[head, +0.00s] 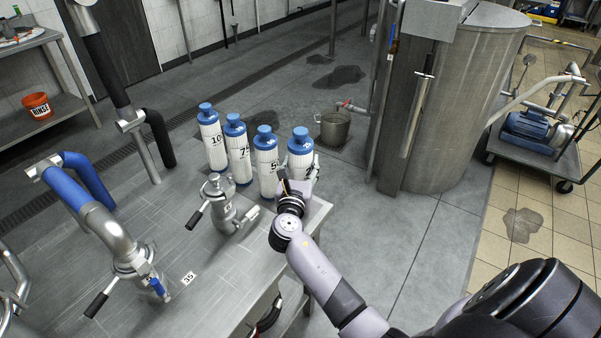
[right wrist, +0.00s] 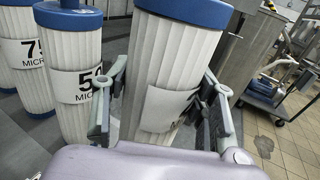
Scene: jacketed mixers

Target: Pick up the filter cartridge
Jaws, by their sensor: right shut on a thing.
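Several white pleated filter cartridges with blue end caps stand in a row at the far edge of the steel table. In the head view the rightmost cartridge (head: 300,146) is at my right gripper (head: 298,184). In the right wrist view this cartridge (right wrist: 168,65) is between the two fingers of my right gripper (right wrist: 160,105), which is shut on it. Its label is partly hidden and turned to the side. I cannot tell whether its base touches the table. The cartridge marked 50 (right wrist: 80,115) stands just left of it. My left gripper is not in view.
The steel table (head: 150,215) also holds a valve fitting (head: 222,205) close left of my right arm and larger piping (head: 110,235). A metal bucket (head: 333,130) and a tall steel vessel (head: 455,110) stand on the floor beyond. Floor right of the table is open.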

